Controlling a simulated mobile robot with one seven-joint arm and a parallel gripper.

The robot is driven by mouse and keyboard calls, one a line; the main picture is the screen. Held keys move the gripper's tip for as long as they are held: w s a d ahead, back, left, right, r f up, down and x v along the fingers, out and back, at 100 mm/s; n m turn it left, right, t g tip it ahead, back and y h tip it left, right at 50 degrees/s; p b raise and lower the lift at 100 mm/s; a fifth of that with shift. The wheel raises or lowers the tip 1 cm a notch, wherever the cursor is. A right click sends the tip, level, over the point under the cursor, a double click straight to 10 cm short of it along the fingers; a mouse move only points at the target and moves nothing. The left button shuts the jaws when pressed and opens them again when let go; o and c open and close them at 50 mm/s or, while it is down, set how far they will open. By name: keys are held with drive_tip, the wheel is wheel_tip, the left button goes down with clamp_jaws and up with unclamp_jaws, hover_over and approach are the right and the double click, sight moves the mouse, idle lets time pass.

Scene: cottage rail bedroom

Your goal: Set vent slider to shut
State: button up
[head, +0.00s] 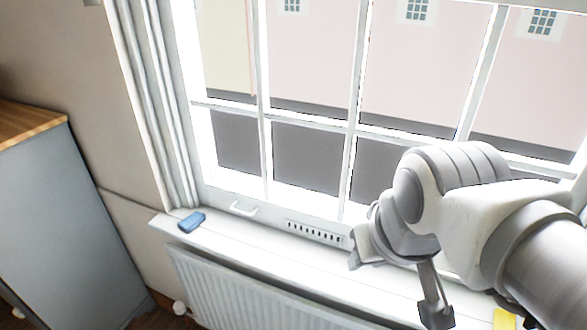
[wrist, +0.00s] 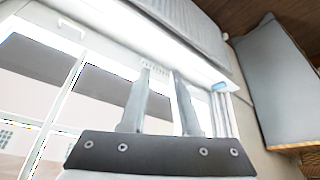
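The vent (head: 315,232) is a white strip with a row of dark slots, low on the window's bottom rail above the sill. In the wrist view the vent (wrist: 157,69) shows beyond my fingertips, partly covered by one finger. I cannot make out a separate slider knob or its position in either view. My gripper (wrist: 163,72) is open, its two fingers apart with nothing between them. In the head view my arm and hand stand just right of the vent, in front of the window. I cannot tell whether a finger touches the vent.
A white sash handle (head: 243,208) is left of the vent; another handle (wrist: 71,28) shows in the wrist view. A blue object (head: 191,221) lies on the sill's left end; something yellow (head: 504,319) is at right. A radiator (head: 240,290) is below, a grey cabinet (head: 60,220) left.

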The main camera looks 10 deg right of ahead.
drive_tip(key=shift+o, duration=0.3)
drive_tip(key=s+d+f+n+g+h+b, duration=0.1)
drive_tip(key=d+f+n+g+h+b, duration=0.2)
drive_tip(key=f, duration=0.9)
drive_tip(key=shift+d+n+g+h, duration=0.3)
drive_tip(key=shift+d+g+h, duration=0.5)
drive_tip(key=shift+d+g, duration=0.3)
drive_tip(key=n+t+h+b, duration=0.4)
drive_tip(key=n+t+b, duration=1)
drive_tip(key=n, duration=1.2)
approach(341, 244)
drive_tip(key=shift+t, duration=0.8)
drive_tip(key=s+a, duration=0.1)
drive_tip(key=s+f+p, duration=0.1)
drive_tip(key=s, duration=0.1)
drive_tip(key=s+a+f, duration=0.1)
drive_tip(key=shift+s+a+p, duration=0.3)
drive_tip(key=shift+s+p, duration=0.05)
drive_tip(key=shift+p, duration=0.05)
drive_tip(key=b+x, duration=0.2)
drive_tip(key=shift+d+b, duration=0.1)
drive_tip(key=shift+b, duration=0.3)
drive_tip(key=x, duration=1.1)
drive_tip(key=shift+w+d+r+b, duration=0.2)
drive_tip(key=shift+w+r+b, duration=0.05)
drive_tip(key=shift+r+b, duration=0.05)
drive_tip(key=shift+c, duration=0.2)
